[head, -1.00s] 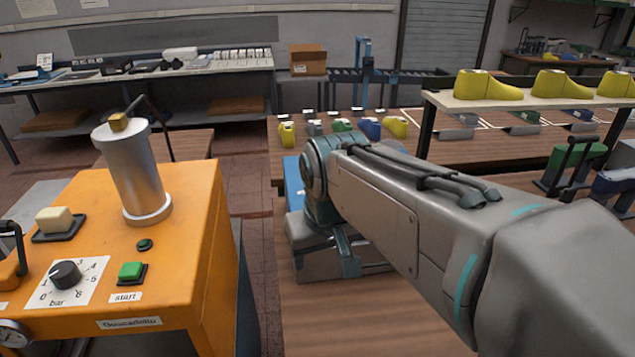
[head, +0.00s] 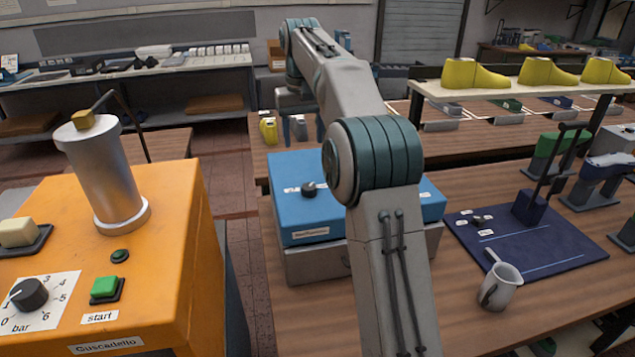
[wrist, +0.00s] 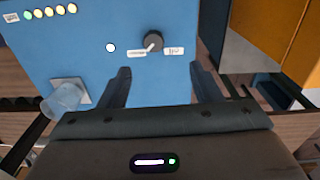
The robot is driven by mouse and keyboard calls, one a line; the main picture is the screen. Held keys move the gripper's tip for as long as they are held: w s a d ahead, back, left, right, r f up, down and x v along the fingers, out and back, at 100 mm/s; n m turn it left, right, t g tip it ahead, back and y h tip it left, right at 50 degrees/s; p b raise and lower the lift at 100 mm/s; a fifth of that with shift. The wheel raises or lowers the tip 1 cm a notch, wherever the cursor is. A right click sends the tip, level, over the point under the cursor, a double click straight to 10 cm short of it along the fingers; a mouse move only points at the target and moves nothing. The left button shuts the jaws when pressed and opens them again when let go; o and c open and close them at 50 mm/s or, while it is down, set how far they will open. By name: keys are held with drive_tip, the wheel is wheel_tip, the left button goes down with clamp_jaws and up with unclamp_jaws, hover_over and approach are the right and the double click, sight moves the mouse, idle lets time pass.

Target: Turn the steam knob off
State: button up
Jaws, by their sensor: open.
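The blue box (head: 300,215) stands on a grey base on the bench, partly hidden behind my arm. A black knob (head: 309,189) sits on its top between small white labels. In the wrist view the knob (wrist: 153,41) has a pale pointer angled toward the lower left, near the left label (wrist: 142,51); the label text is unreadable. My gripper (wrist: 160,70) is open and empty, its two dark fingers over the blue top. The knob lies just beyond the fingertips, between their lines and apart from them.
An orange machine (head: 200,250) stands left, with a metal cylinder (head: 105,175), a bar dial (head: 29,294) and a green start button (head: 105,288). The wrist view shows a translucent cup (wrist: 63,98) beside the box.

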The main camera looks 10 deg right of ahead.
sight(309, 185)
drive_tip(key=f, duration=0.5)
drive_tip(key=w+d+f+b, duration=0.1)
drive_tip(key=f, duration=0.4)
drive_tip(key=w+f+b, duration=0.1)
drive_tip(key=f, duration=0.4)
drive_tip(key=shift+w+d+f, duration=0.1)
drive_tip(key=shift+d, duration=0.15)
drive_tip(key=c, duration=1)
